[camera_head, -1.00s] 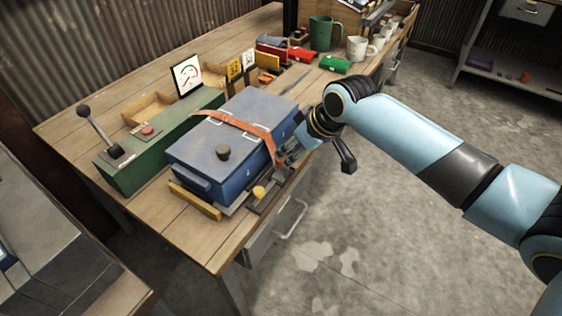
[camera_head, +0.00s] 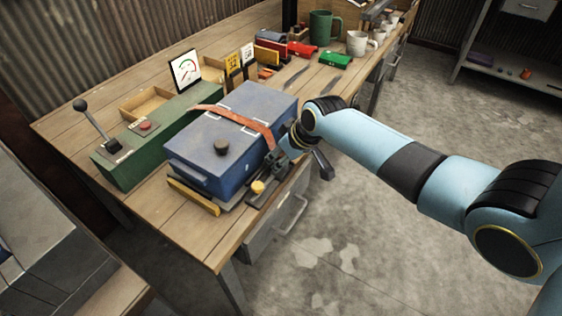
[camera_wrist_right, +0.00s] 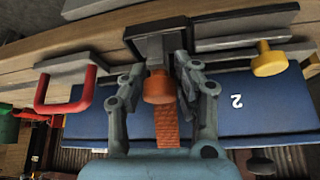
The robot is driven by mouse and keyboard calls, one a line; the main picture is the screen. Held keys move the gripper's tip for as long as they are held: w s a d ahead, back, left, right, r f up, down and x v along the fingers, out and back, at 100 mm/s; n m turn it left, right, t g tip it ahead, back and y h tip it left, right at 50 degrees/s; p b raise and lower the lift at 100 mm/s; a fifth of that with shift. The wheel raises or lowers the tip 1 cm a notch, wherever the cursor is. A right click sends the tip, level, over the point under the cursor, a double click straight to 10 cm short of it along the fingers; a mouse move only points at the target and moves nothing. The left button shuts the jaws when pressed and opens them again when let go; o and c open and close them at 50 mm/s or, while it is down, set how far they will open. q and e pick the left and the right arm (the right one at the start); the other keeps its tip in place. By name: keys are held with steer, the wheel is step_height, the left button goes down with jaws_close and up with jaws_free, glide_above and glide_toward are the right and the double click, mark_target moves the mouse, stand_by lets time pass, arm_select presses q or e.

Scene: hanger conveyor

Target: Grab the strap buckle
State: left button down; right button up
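A blue box (camera_head: 205,158) sits on the workbench with an orange strap (camera_head: 240,121) across its lid. The strap also shows in the right wrist view (camera_wrist_right: 166,128), running down between my fingers. At its end are a rounded orange piece (camera_wrist_right: 158,87) and a dark block (camera_wrist_right: 160,45), which looks like the buckle. My right gripper (camera_wrist_right: 164,75) has its two fingers apart, one on each side of the orange piece. I cannot tell whether the fingertips touch the dark block. In the head view my right gripper (camera_head: 282,156) is at the box's right side and partly hides the buckle area. My left gripper is not in view.
A yellow knob (camera_wrist_right: 268,60) and a red handle (camera_wrist_right: 75,92) flank the gripper in the wrist view. A green lever console (camera_head: 145,150) stands left of the box. Mugs (camera_head: 357,43) stand at the back. Open floor lies right of the workbench (camera_head: 225,245).

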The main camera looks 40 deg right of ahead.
jaws_close()
